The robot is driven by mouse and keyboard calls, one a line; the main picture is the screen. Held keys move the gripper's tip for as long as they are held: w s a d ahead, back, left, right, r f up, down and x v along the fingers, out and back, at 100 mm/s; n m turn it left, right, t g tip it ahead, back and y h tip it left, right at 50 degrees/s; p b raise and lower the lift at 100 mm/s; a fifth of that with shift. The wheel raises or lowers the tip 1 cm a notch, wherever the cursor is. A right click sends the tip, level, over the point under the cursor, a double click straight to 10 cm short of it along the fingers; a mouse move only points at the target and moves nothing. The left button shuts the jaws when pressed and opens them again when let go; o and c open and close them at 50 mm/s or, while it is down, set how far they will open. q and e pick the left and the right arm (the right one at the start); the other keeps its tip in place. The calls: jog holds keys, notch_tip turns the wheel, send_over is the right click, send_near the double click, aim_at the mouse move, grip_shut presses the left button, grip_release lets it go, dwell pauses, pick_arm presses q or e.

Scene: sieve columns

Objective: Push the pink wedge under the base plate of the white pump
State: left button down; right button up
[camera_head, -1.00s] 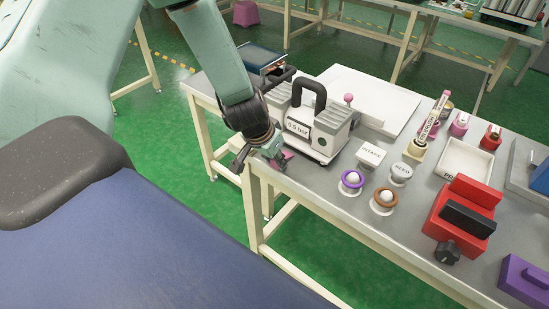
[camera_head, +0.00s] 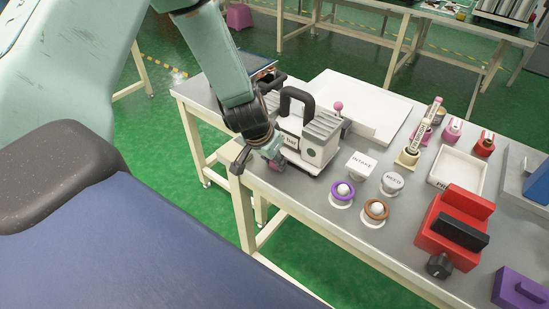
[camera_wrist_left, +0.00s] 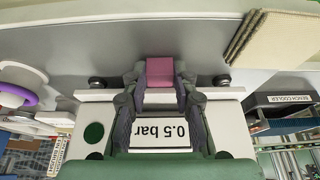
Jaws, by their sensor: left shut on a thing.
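The white pump (camera_head: 318,133) stands near the table's left end, with a black carry handle and grey ribbed tops. In the left wrist view its "0.5 bar" label (camera_wrist_left: 160,133) appears upside down, and its white base plate (camera_wrist_left: 222,94) shows with dark feet on either side. My left gripper (camera_head: 275,160) is low at the pump's near side. In the left wrist view its fingers are shut on the pink wedge (camera_wrist_left: 160,70), at the base plate's edge between the feet. I cannot tell how far the wedge reaches under the plate. My right gripper is not in view.
The INTAKE (camera_head: 361,163) and REED (camera_head: 392,182) blocks stand right of the pump, with purple (camera_head: 342,193) and brown (camera_head: 376,210) rings nearer. A red vise (camera_head: 452,230) is further right. The table edge lies close to my gripper. A folded beige cloth (camera_wrist_left: 265,42) shows in the wrist view.

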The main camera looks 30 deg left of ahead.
pick_arm(q)
jog(key=c, duration=1)
grip_release()
jog(key=shift+w, duration=0.1)
jog(key=shift+v, duration=6.1)
